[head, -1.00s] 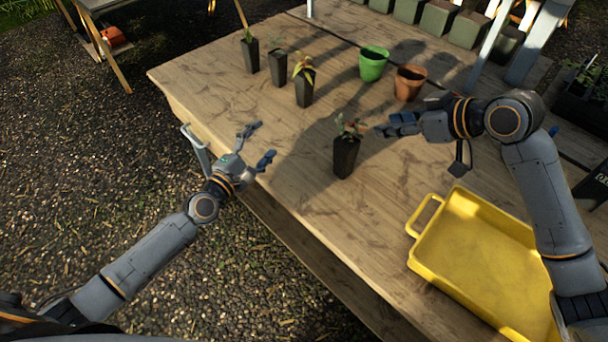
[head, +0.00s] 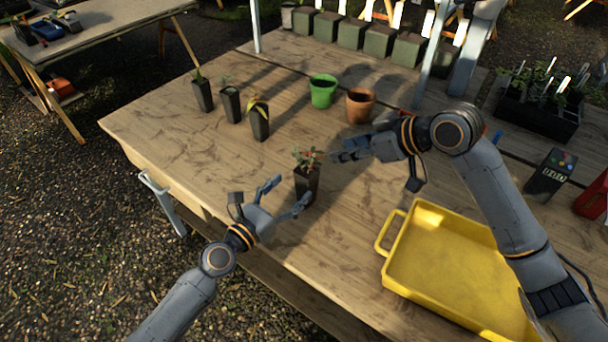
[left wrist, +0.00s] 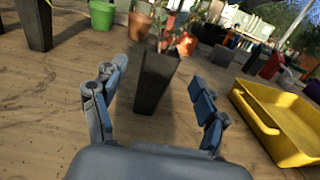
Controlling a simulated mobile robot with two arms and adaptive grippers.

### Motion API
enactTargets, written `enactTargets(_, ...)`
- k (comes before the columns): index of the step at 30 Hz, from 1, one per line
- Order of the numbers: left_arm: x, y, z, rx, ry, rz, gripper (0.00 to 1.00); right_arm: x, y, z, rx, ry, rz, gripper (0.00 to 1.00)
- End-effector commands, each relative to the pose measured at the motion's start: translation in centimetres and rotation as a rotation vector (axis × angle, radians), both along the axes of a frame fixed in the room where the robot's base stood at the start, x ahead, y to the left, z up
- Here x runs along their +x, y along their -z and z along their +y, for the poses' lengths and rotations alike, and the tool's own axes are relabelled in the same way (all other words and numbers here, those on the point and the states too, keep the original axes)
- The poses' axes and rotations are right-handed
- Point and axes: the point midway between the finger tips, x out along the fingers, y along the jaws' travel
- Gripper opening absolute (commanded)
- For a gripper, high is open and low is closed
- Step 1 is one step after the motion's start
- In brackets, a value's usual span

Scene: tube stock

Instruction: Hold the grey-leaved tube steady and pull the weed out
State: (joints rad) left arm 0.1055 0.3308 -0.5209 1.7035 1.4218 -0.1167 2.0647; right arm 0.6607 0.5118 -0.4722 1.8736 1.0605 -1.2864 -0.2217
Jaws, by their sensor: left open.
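A black tube (head: 307,184) with green and reddish leaves (head: 307,158) stands upright near the middle of the table. I cannot tell grey leaves or a separate weed in it. My left gripper (head: 286,194) is open on its near left side. In the left wrist view the tube (left wrist: 156,82) stands ahead between the spread fingers, with no clear contact. My right gripper (head: 343,151) is just right of the leaves, with its fingers pointing left at them. Its fingers look close together, but whether they hold anything is unclear.
Three more black tubes with plants (head: 203,95) (head: 231,104) (head: 260,120) stand at the back left. A green pot (head: 323,91) and a terracotta pot (head: 360,105) stand behind. A yellow tray (head: 440,262) lies at the right. The table's front edge runs below my left gripper.

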Motion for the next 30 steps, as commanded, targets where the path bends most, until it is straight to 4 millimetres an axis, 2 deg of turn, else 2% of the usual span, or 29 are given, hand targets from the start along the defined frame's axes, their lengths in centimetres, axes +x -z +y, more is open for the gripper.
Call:
enactTargets(3, 2.0, -0.1, -1.5, -0.001, 0.001, -0.001, 0.73, 0.0, 0.0, 0.0, 0.0, 0.0, 0.0, 0.38)
enactTargets(9, 4.4, -0.1, -3.3, 0.004, 0.003, -0.003, 0.73, 0.0, 0.0, 0.0, 0.0, 0.0, 0.0, 0.38)
enactTargets(15, 5.3, 0.0, -4.0, 0.002, 0.002, 0.0, 0.73, 0.0, 0.0, 0.0, 0.0, 0.0, 0.0, 0.38)
enactTargets(25, 5.5, 0.0, -4.1, 0.002, 0.0, 0.0, 0.73, 0.0, 0.0, 0.0, 0.0, 0.0, 0.0, 0.38)
enactTargets(30, 5.5, 0.0, -4.1, 0.002, 0.0, 0.0, 0.39, 0.0, 0.0, 0.0, 0.0, 0.0, 0.0, 0.38)
